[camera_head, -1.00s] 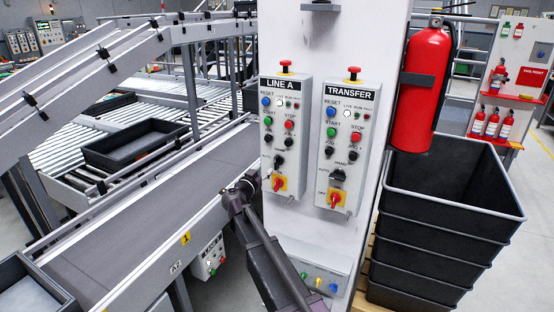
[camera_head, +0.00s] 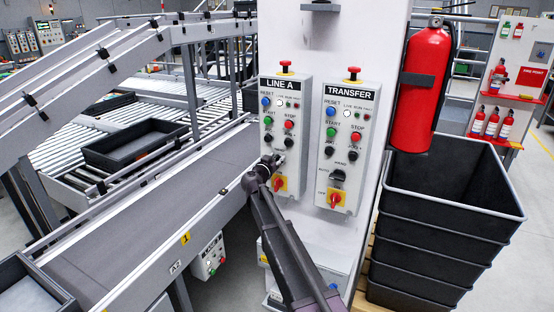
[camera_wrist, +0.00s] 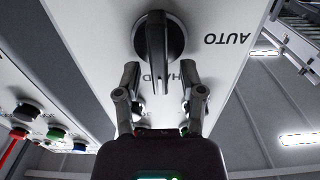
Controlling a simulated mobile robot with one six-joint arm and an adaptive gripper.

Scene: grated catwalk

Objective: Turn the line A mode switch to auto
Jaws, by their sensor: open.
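The LINE A panel (camera_head: 284,110) is mounted on the white column, left of the TRANSFER panel. Its mode switch is a black rotary knob (camera_wrist: 156,35), seen upside down in the wrist view. Its bar handle points toward the partly covered HAND label; the AUTO label (camera_wrist: 228,40) is to the right in that view. My gripper (camera_wrist: 160,72) is open, with one finger on each side of the handle's end, and I see no clear contact. In the head view my gripper (camera_head: 270,164) is at the LINE A panel's lower part and hides most of the switch.
A red-and-yellow rotary switch (camera_head: 279,184) sits just below my gripper. The TRANSFER panel (camera_head: 345,150) with a similar knob is close at the right. A conveyor (camera_head: 150,200) runs at the left. Stacked dark crates (camera_head: 450,210) and a fire extinguisher (camera_head: 425,90) are at the right.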

